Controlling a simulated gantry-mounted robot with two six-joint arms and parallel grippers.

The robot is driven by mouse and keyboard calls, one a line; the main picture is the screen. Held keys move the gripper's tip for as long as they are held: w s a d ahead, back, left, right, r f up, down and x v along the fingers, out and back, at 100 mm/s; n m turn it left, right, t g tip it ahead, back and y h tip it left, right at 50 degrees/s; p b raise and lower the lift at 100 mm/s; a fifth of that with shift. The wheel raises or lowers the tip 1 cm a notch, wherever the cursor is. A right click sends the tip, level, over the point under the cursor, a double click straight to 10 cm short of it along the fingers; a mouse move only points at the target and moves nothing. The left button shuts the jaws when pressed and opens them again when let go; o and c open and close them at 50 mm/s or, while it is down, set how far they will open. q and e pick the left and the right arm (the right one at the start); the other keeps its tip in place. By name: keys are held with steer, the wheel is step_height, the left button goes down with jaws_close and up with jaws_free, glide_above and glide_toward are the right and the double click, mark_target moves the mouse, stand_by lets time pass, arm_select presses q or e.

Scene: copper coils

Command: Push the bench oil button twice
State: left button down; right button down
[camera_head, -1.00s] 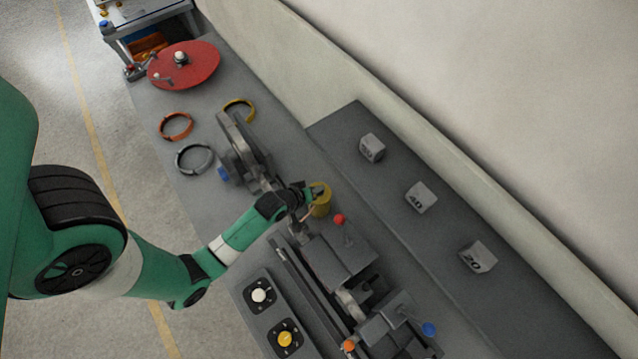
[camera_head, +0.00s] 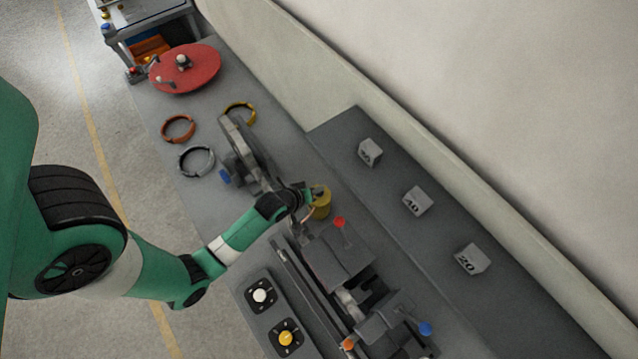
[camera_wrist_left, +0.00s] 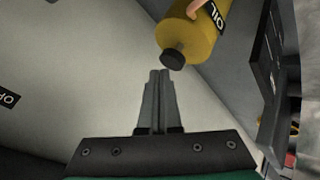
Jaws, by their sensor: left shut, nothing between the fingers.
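A yellow oil can (camera_head: 321,205) stands on the bench at the middle of the head view. In the left wrist view the yellow body, marked OIL, shows with a dark cap (camera_wrist_left: 173,60). My left gripper (camera_head: 308,194) is beside the can in the head view. In the left wrist view its shut, empty fingers (camera_wrist_left: 160,73) have their tips close to the cap; I cannot tell whether they touch. A white button (camera_head: 260,296) and a yellow button (camera_head: 286,339) sit on dark square plates at the bench front. Neither has a readable label. My right gripper is out of view.
A grey machine with a red knob (camera_head: 339,223) and a blue knob (camera_head: 425,328) lies right of the gripper. Numbered blocks (camera_head: 472,258) stand on the shelf.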

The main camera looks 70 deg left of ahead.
arm_select(q)
steer(key=shift+r, duration=0.3)
step_height(320, 180, up, 5)
steer(key=p, duration=0.5)
steer(key=shift+f, duration=0.1)
stand_by(2.3)
